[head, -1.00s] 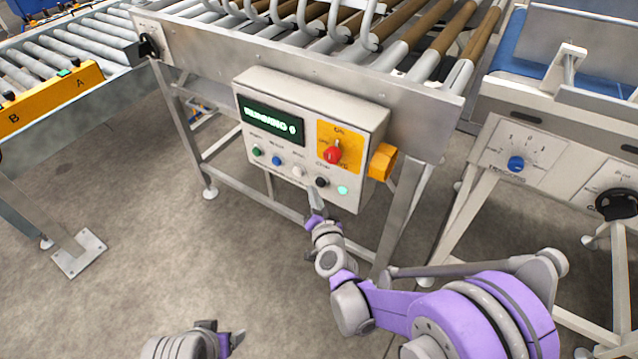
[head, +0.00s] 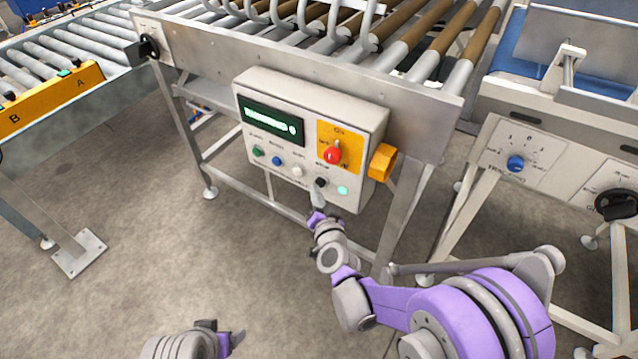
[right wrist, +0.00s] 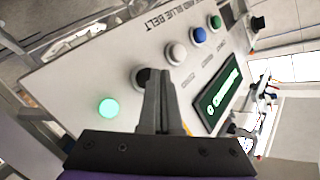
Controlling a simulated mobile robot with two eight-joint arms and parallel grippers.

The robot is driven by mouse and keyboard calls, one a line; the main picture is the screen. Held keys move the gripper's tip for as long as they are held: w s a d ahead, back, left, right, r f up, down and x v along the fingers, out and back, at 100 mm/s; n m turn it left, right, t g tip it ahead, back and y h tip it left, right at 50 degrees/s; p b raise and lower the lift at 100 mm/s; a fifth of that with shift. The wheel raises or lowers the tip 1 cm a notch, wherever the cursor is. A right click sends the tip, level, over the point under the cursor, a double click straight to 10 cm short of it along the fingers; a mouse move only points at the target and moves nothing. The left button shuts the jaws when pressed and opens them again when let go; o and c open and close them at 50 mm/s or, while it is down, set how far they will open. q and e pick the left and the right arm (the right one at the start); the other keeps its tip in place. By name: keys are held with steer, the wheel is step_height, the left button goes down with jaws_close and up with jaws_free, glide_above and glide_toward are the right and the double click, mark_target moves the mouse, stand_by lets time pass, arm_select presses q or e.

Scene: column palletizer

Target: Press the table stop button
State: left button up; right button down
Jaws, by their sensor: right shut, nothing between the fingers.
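A cream control box (head: 258,78) on the roller table's side carries a row of green, blue, white and black buttons. The black button (head: 321,182), apparently under a stop label, is at the right of this row. My right gripper (head: 318,190) is shut and empty, its fingertips at the black button's lower edge. In the right wrist view, the fingers (right wrist: 160,75) partly cover the black button (right wrist: 142,76); I cannot tell whether they touch it. My left gripper (head: 234,340) shows only in part at the bottom edge, its opening unclear.
A yellow block (head: 382,161) juts from the box's right side. A second machine with a blue knob (head: 515,163) stands right.

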steer(key=shift+w+d, duration=0.3)
steer(key=shift+w, duration=0.1)
stand_by(0.6)
stand_by(0.3)
steer(key=shift+s+a+b, duration=0.45)
steer(key=shift+s+a, duration=0.1)
steer(key=shift+s, duration=0.2)
steer(key=shift+s, duration=0.1)
steer(key=s+a, duration=0.1)
steer(key=s, duration=0.1)
steer(key=s+a+b, duration=0.1)
steer(key=s+a, duration=0.1)
steer(key=shift+b, duration=0.3)
stand_by(0.6)
